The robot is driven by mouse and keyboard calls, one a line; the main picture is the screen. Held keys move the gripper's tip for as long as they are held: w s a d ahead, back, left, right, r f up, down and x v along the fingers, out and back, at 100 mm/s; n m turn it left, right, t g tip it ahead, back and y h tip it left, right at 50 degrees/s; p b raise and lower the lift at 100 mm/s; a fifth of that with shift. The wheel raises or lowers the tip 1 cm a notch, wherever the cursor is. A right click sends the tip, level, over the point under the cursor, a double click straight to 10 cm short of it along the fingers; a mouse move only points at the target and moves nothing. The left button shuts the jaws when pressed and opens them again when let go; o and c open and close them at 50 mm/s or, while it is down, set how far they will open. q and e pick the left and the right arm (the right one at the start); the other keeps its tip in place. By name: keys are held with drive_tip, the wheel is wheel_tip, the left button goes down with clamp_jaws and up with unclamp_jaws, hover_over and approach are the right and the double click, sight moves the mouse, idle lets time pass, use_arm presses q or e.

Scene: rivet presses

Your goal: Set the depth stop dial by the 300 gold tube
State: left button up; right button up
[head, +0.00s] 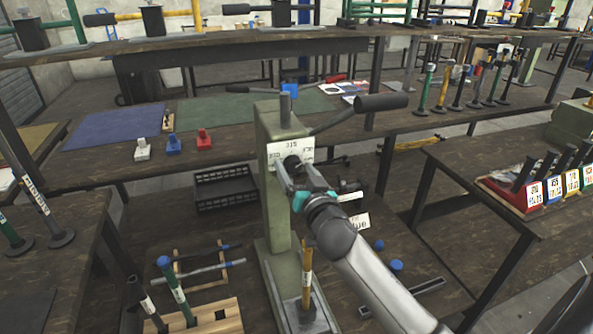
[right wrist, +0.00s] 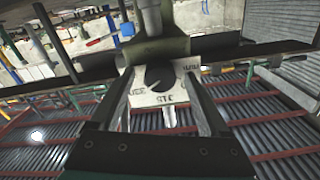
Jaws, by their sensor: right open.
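The depth stop dial (head: 291,163) is a dark round knob on a white plate (head: 279,151) on the front of a green press (head: 276,205). The plate reads 315 at the top, with smaller side marks I cannot read surely. My right gripper (head: 297,178) is open at the dial. In the right wrist view the knob (right wrist: 159,78) sits between the open fingers (right wrist: 160,100), with gaps on both sides; contact is unclear. A gold tube (head: 306,270) stands upright on the press base, no number readable. My left gripper is out of view.
A long black-handled lever (head: 380,103) sticks out right from the press top. A rack of tubes (head: 180,292) stands at the front left, and a black bin (head: 224,188) lies behind it. Labelled colored bins (head: 533,195) stand on the right table.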

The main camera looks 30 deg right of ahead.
clamp_jaws()
idle(0.5)
drive_tip(key=shift+n, duration=0.5)
drive_tip(key=n+p, duration=0.2)
drive_tip(key=n, duration=0.1)
drive_tip(key=shift+n, duration=0.4)
drive_tip(key=n+p, duration=0.2)
drive_tip(key=n, duration=0.4)
drive_tip(key=shift+p, duration=0.3)
drive_tip(key=n+p, duration=0.1)
drive_tip(key=n, duration=0.5)
drive_tip(key=shift+n, duration=0.4)
drive_tip(key=n+p, duration=0.1)
drive_tip(key=n, duration=0.5)
drive_tip(key=shift+n, duration=0.3)
